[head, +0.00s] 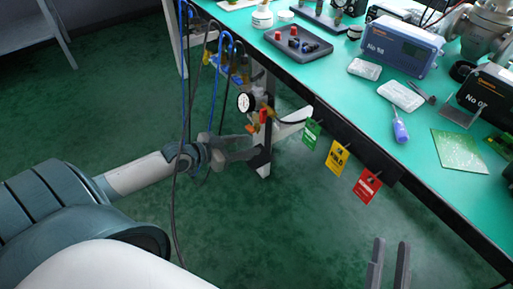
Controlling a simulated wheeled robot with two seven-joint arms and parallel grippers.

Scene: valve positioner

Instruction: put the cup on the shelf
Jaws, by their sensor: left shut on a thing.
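I cannot make out a cup for certain in the head view. A grey metal shelf (38,38) stands at the top left, partly cut off by the picture edge. My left gripper (256,146) is low beside the bench, by its leg and the gauge assembly. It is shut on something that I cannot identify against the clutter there. My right gripper (391,243) points up from the bottom edge at right, its two fingers apart with nothing between them. It is over the floor, in front of the bench.
A green-topped bench (330,78) fills the right, with a tray (297,43), a blue box (398,45) and a screwdriver (400,127). Green, yellow and red tags (338,158) hang from its edge. Hoses hang near my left gripper by a gauge (245,102). Floor is open at left.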

